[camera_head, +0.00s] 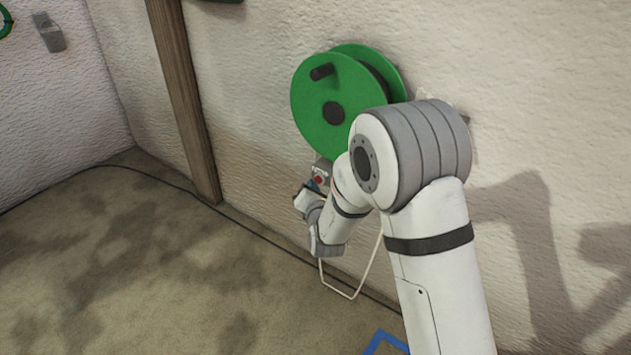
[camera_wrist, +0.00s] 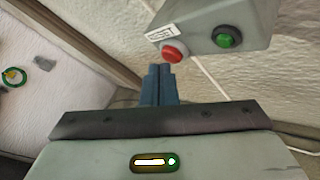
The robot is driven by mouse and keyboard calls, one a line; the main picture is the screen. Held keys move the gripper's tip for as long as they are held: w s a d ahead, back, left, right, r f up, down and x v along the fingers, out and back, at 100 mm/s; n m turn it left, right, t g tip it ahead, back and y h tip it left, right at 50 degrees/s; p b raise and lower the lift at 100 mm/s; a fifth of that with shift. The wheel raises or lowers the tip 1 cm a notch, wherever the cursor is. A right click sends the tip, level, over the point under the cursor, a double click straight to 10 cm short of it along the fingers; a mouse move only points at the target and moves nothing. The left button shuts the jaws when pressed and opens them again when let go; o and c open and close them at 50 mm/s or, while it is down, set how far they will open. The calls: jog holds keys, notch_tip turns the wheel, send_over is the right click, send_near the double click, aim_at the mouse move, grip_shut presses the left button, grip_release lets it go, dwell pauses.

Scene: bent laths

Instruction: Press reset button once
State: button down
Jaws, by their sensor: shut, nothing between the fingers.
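A grey control box (camera_wrist: 262,20) is on the wall, with a red button (camera_wrist: 173,52) and a green button (camera_wrist: 228,37). A small white label (camera_wrist: 161,33) beside the red button seems to read RESET, upside down. In the head view, the red button (camera_head: 319,180) shows below the green reel, partly crowded by my wrist. My gripper (camera_wrist: 159,70) is shut and empty, its blue fingertips close to the red button. I cannot tell whether they touch it. In the head view my gripper (camera_head: 311,184) is small and partly hidden.
A large green reel (camera_head: 326,128) hangs on the wall just above the box. A pale cable (camera_head: 352,296) loops down below it. A wooden post (camera_head: 184,100) stands at left, and a dark cable (camera_head: 247,233) runs along the wall's foot. The floor at left is clear.

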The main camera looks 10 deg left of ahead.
jog(key=shift+w+d, duration=0.15)
jog(key=shift+w, duration=0.3)
dwell(0.7)
jog(key=shift+s, duration=0.15)
jog(key=shift+s+a, duration=0.35)
jog(key=shift+s, duration=0.35)
jog(key=shift+s+a, duration=0.3)
jog(key=shift+s, duration=0.5)
jog(key=shift+s+a, duration=0.35)
jog(key=shift+s, duration=0.4)
jog(key=shift+s+a, duration=0.3)
jog(key=shift+s, duration=0.5)
